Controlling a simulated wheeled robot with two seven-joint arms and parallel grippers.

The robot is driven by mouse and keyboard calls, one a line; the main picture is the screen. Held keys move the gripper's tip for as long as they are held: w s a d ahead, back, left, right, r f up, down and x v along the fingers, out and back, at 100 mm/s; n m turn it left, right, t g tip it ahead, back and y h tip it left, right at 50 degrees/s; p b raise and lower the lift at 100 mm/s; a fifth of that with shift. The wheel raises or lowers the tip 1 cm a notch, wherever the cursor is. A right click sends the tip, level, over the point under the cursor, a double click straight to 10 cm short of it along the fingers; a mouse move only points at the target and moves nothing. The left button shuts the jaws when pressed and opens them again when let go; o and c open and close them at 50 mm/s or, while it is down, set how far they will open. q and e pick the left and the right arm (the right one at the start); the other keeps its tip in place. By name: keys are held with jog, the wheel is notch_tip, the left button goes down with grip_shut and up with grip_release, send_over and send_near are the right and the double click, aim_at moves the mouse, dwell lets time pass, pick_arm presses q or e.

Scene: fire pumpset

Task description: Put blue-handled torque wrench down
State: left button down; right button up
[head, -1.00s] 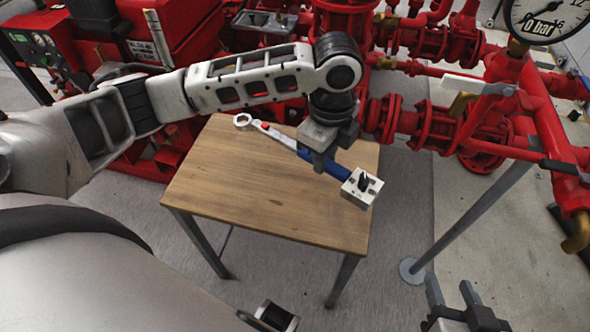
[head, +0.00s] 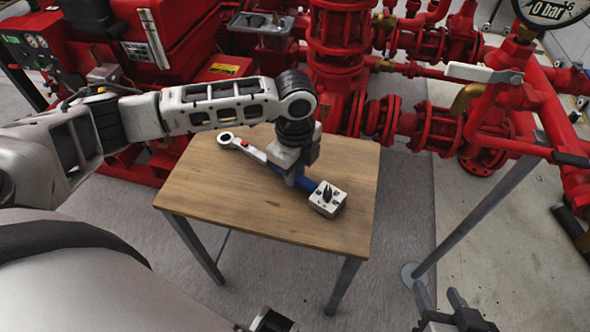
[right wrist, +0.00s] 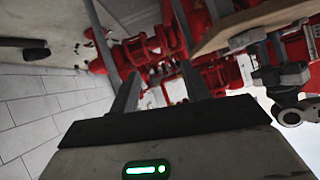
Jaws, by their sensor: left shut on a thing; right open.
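The blue-handled torque wrench (head: 255,154) has a pale shaft with a ring end, a red spot and a blue handle. A white block with a dark knob (head: 328,199) is at its handle end. My left gripper (head: 291,180) is shut on the wrench near the blue handle, from above. The wrench is over the wooden table (head: 225,205), close to its top; I cannot tell whether it touches. My right gripper (head: 441,299) is open and empty, low at the right, off the table; its fingers also show in the right wrist view (right wrist: 160,92).
Red pump pipework (head: 440,128) stands behind and right of the table. A red machine (head: 150,60) is at the back left. A grey post (head: 470,225) stands on the floor right of the table. The table's front and left are clear.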

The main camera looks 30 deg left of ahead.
jog(key=shift+r, duration=0.15)
pick_arm(q)
jog(key=c, duration=1.3)
grip_release()
jog(key=shift+f, duration=0.1)
jog(key=shift+o, duration=0.2)
pick_arm(e)
jog(key=shift+w+r, duration=0.1)
jog(key=shift+r, duration=0.1)
